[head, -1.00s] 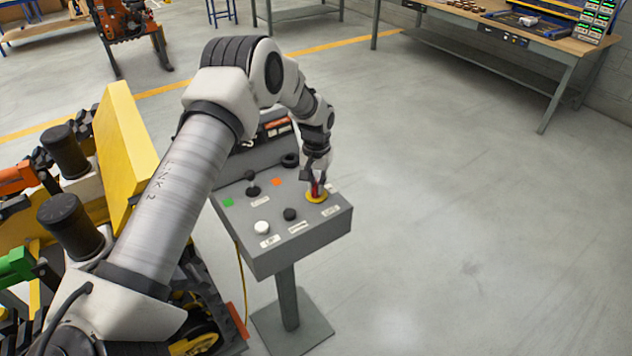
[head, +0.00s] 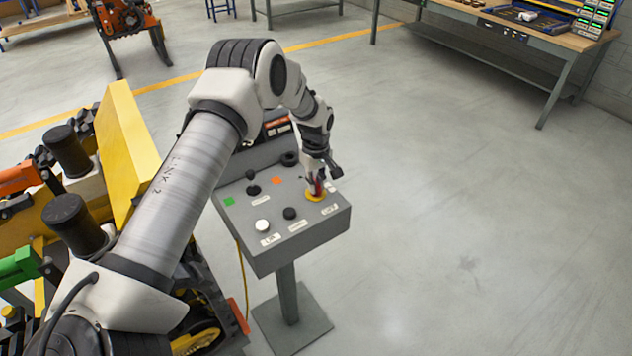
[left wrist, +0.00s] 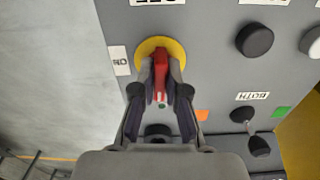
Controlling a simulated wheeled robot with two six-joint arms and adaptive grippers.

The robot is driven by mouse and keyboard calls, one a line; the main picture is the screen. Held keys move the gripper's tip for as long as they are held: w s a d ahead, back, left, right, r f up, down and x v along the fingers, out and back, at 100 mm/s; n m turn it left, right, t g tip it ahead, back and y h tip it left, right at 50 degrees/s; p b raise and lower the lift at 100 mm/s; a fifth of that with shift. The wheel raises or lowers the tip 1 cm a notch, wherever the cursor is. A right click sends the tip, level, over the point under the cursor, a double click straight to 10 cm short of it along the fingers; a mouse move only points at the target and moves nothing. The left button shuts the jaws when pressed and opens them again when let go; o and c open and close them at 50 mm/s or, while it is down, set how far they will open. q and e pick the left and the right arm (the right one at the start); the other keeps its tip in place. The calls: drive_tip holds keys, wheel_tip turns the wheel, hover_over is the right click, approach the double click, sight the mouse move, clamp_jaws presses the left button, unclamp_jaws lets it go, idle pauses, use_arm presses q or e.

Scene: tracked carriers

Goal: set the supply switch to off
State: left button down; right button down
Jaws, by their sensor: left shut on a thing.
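The supply switch is a red handle (head: 318,189) on a yellow disc (head: 314,197), at the right of a grey control panel (head: 262,206). My left gripper (head: 317,183) reaches down over it and is shut on the red handle. In the left wrist view the handle (left wrist: 160,70) stands between the two fingertips (left wrist: 161,76). Its long side lines up with the label reading OFF (left wrist: 158,2) and is square to the ON label (left wrist: 122,60). The fingers hide part of the handle and the disc. My right gripper is not in view.
A black knob (head: 290,213), a white knob (head: 263,226) and a black joystick (head: 253,189) stand on the panel near the switch. A yellow tracked carrier (head: 125,150) is at the left. A workbench (head: 500,30) stands at the back right. The floor to the right is clear.

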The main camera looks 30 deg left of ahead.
use_arm(q)
drive_tip(key=shift+s+f+n, duration=0.1)
drive_tip(key=shift+f+n, duration=0.05)
drive_tip(key=shift+n, duration=0.35)
drive_tip(key=c, duration=1.2)
unclamp_jaws()
drive_tip(key=shift+a, duration=0.1)
wheel_tip(320, 180, up, 12)
drive_tip(key=shift+w, duration=0.2)
drive_tip(key=shift+f, duration=0.1)
